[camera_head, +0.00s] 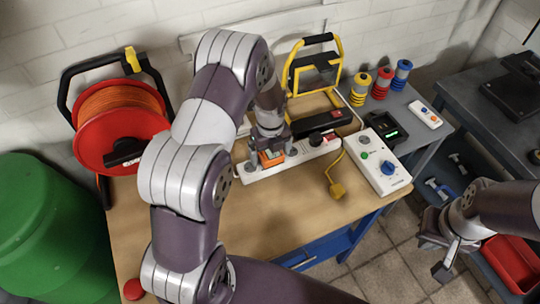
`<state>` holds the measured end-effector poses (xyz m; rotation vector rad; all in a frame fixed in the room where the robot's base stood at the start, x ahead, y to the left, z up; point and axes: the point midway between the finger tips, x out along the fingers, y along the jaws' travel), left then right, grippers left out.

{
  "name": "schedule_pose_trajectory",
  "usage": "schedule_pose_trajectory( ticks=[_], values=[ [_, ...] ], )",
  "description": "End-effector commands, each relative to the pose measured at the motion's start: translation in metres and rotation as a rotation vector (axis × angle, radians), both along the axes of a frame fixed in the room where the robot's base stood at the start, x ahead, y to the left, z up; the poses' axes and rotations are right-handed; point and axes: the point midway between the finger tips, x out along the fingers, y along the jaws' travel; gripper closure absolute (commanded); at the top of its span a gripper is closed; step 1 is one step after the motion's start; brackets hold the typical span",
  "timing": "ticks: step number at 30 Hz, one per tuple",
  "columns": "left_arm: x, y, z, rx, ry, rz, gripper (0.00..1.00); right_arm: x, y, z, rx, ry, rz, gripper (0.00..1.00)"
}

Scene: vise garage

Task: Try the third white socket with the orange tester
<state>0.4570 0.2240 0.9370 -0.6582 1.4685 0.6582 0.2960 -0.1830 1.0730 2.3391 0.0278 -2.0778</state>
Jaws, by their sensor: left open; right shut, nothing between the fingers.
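A white socket strip (262,175) lies on the workbench. The orange tester (271,158) is at the strip, upright on or just over a socket; I cannot tell whether it is fully in. My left gripper (271,145) is directly above the tester with its fingers around its top; it is open. The gripper hides part of the strip and the socket under the tester. A dark round plug (316,139) sits toward the strip's right end, with an empty socket (292,152) between it and the tester. My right gripper (442,255) is shut and empty, off the bench at the right.
A red cable reel (112,125) and yellow work lamp (313,65) stand behind.

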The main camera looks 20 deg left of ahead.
Motion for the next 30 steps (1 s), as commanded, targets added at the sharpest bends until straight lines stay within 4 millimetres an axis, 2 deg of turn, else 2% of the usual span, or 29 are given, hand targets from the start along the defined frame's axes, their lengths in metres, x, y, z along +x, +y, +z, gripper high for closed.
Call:
schedule_pose_trajectory(
  ticks=[4,10,12,30],
  values=[
    [0.0,0.0,0.0,0.0,0.0,0.0,0.04,0.0,0.0,0.0,0.0,0.0,0.0,1.0],
    [0.0,0.0,0.0,0.0,0.0,0.0,0.69,0.0,0.0,0.0,0.0,0.0,0.0,1.0],
    [0.0,0.0,0.0,0.0,0.0,0.0,0.81,0.0,0.0,0.0,0.0,0.0,0.0,1.0],
    [0.0,0.0,0.022,0.0,0.0,0.0,0.82,0.0,0.0,0.019,0.0,0.0,0.0,1.0]
  ],
)
